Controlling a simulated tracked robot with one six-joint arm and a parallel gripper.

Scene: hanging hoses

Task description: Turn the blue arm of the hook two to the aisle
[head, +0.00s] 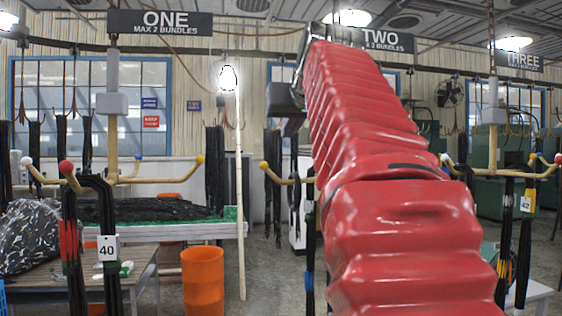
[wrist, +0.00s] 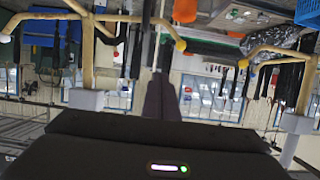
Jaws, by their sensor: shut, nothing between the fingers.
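The sign for hook two (head: 388,40) shows in the head view, but my red arm covers most of that hook. One of its arms, tipped yellow (head: 264,165), sticks out left of my arm. In the wrist view, which is upside down, the post that seems to be hook two (wrist: 88,55) stands at left, with a yellow-tipped arm (wrist: 180,45) near the middle. I cannot make out its blue tip for certain. My gripper (wrist: 160,82) is shut and empty, apart from the post. In the head view my gripper is hidden.
Hook one (head: 113,130) at left and hook three (head: 492,130) at right carry dark hanging hoses. An orange bin (head: 202,280) and a pale upright pole (head: 240,200) stand left of my arm. More dark hoses (head: 272,190) hang beside hook two.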

